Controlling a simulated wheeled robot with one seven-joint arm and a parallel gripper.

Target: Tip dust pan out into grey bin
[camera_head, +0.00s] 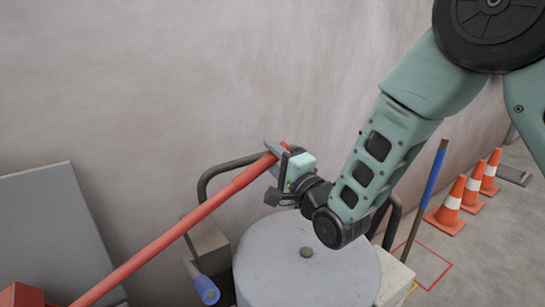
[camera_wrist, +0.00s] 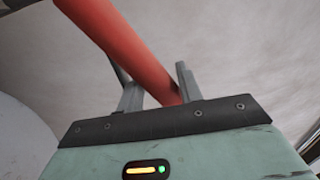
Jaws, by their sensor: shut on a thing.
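My gripper (camera_head: 277,152) is shut on the upper end of a long red handle (camera_head: 190,221). The wrist view shows the handle (camera_wrist: 112,38) between the two grey fingers (camera_wrist: 158,88). The handle slopes down to the lower left, to a red-orange part (camera_head: 22,295) at the picture's edge. This is probably the dust pan; most of it is cut off, so I cannot see its contents or tilt. No open grey bin shows clearly. A round light-grey drum-like body (camera_head: 290,283) stands below my gripper, with a small dark round thing (camera_head: 306,252) on top.
A grey panel (camera_head: 45,235) stands against the wall at left. A dark curved bar (camera_head: 207,180) rises behind the drum. A blue-gripped pole (camera_head: 432,178) and orange cones (camera_head: 453,205) stand at right, by red floor lines. A blue-ended tool (camera_head: 205,289) is left of the drum.

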